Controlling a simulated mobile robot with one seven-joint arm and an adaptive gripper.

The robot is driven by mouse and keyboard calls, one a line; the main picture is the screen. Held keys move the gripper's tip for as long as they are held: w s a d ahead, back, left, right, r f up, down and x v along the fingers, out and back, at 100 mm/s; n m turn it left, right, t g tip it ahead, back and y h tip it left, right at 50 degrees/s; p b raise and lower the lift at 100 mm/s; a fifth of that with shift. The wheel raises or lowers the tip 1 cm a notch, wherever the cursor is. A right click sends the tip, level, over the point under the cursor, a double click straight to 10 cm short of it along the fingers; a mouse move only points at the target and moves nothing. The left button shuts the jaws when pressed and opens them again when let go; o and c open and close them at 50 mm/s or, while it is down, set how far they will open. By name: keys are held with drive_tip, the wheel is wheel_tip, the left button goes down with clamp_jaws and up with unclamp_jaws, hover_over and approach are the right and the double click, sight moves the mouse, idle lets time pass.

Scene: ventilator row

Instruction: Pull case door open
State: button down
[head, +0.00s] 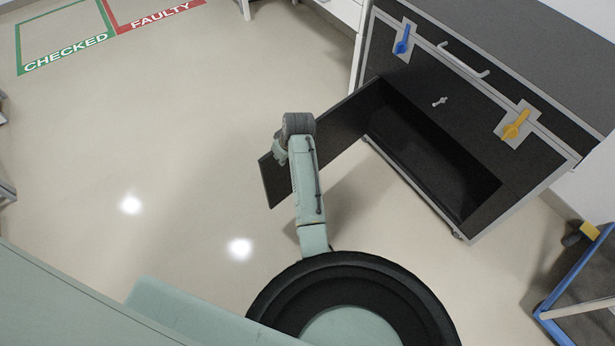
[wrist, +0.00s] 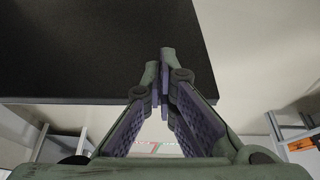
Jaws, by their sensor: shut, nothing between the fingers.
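The black case (head: 545,75) with grey metal edging stands at the upper right of the head view. Its black door (head: 345,122) is swung wide open to the left, baring a dark opening (head: 440,150) in the front. In the wrist view the door (wrist: 70,50) fills the upper left as a flat dark panel. My gripper (wrist: 162,75) is shut and empty, its fingertips overlapping the door's right edge in that view; I cannot tell if they touch it. In the head view my arm covers part of the door's outer end and mostly hides the fingers.
The case front bears a blue latch (head: 402,44), a yellow latch (head: 516,124), a grey handle (head: 463,62) and a small grey lever (head: 440,101). A blue-framed cart (head: 572,285) stands at lower right. Floor left of the door is clear, with a green CHECKED zone (head: 65,53) and red FAULTY zone (head: 160,14).

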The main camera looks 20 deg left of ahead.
drive_tip(key=w+a+m+b, duration=0.2)
drive_tip(key=w+a+b, duration=0.2)
drive_tip(key=a, duration=0.4)
drive_tip(key=w+a+m+t+b, duration=0.1)
drive_tip(key=w+a+m+b, duration=0.1)
drive_tip(key=w+a+b, duration=0.3)
drive_tip(key=shift+w+a+h, duration=0.4)
drive_tip(key=shift+w+a, duration=0.1)
drive_tip(key=shift+a, duration=0.9)
